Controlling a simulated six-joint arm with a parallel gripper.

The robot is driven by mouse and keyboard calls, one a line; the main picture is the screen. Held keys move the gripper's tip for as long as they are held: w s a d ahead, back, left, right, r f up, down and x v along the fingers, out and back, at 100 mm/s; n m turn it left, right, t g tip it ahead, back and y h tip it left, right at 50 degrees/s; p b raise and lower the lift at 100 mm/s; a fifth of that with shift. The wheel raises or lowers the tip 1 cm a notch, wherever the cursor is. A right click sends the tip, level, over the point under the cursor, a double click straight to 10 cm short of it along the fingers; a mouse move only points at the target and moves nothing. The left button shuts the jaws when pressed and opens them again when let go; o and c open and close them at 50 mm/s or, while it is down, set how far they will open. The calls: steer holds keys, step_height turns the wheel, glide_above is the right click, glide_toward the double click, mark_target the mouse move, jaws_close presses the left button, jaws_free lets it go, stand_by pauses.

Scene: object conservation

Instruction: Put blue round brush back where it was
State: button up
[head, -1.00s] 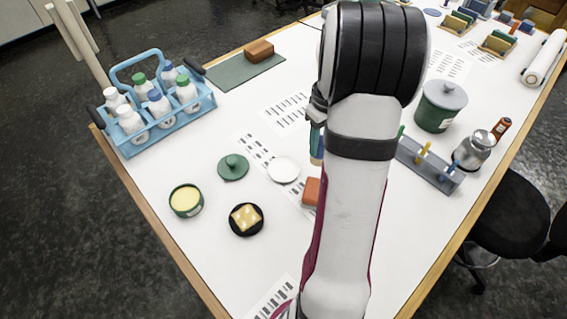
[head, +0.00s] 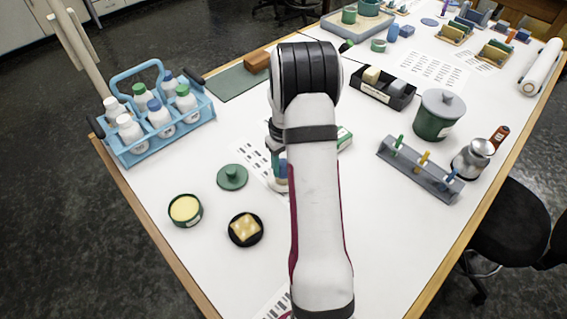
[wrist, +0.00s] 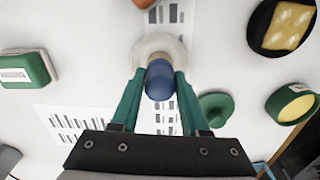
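My gripper (wrist: 160,75) has its two green fingers closed around the blue round brush (wrist: 159,82), seen nearly end-on with a blue top and a tan part beyond it. The brush is over a pale round dish (wrist: 178,48); I cannot tell whether it touches it. In the head view the brush shows as a small blue piece (head: 283,171) beside my arm, which hides most of the dish. A grey rack (head: 418,172) at the right holds green, yellow and blue upright pieces.
A green lid (head: 232,177), a tin of yellow stuff (head: 185,210) and a black dish (head: 246,229) lie left of my arm. A blue bottle carrier (head: 150,148) is at far left. A green-and-white box (wrist: 25,69) is nearby.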

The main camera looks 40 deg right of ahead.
steer(key=o, duration=0.3)
steer(key=shift+o, duration=0.2)
steer(key=shift+r, duration=0.1)
step_height(320, 180, up, 12)
steer(key=s+a+r+m, duration=0.1)
steer(key=s+a+r, duration=0.15)
steer(key=a, duration=0.45)
steer(key=s+a+r, duration=0.1)
steer(key=a+r, duration=0.2)
steer(key=a, duration=0.4)
steer(key=s+a+m+y, duration=0.1)
steer(key=s+a+m, duration=0.1)
steer(key=s+a, duration=1.3)
steer(key=s, duration=0.3)
steer(key=shift+a+f+m+y, duration=0.2)
steer(key=shift+f+m+y, duration=0.1)
steer(key=shift+m+y, duration=0.1)
